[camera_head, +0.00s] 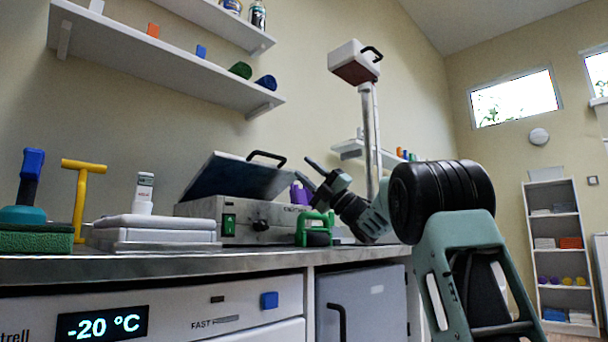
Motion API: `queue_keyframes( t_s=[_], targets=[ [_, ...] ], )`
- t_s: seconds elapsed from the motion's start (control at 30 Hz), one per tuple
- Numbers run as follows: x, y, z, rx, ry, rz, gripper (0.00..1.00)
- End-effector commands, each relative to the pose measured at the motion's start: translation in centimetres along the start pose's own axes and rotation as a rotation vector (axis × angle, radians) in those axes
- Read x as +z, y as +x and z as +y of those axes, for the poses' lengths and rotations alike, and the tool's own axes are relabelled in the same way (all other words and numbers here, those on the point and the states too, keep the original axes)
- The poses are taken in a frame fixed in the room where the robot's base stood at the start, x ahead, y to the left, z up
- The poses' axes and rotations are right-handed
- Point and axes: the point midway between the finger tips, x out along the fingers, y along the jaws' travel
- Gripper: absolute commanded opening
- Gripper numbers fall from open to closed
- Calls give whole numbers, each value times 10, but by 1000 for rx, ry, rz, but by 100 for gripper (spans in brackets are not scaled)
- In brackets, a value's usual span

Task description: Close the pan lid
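The pan is a grey steel box (262,221) on the counter, with a green switch and a dark knob on its front. A black handle (267,156) sits on the lid's upper right part. My gripper (304,168) is just right of the lid and handle, pointing up and left. Its two dark fingers are apart, with nothing seen between them. I cannot tell whether a finger touches the lid. The pan's inside is hidden.
A purple object (300,194) and a green-handled item (314,229) stand by the pan's right side. White stacked boxes (152,234), a white bottle (144,193) and a yellow T-handle (82,190) are left. A pole holds a white box (354,62) above. Shelves (160,62) hang behind.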

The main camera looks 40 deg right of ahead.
Motion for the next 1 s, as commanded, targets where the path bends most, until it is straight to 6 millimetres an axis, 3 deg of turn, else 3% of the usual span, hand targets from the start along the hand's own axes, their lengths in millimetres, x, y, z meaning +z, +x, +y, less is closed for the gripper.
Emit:
queue_keyframes(
  t_s=[0.7,1.0],
  targets=[
    [-1,-51,-6,-1,0,0,34],
    [0,-60,-5,-1,2,1,34]
  ],
)
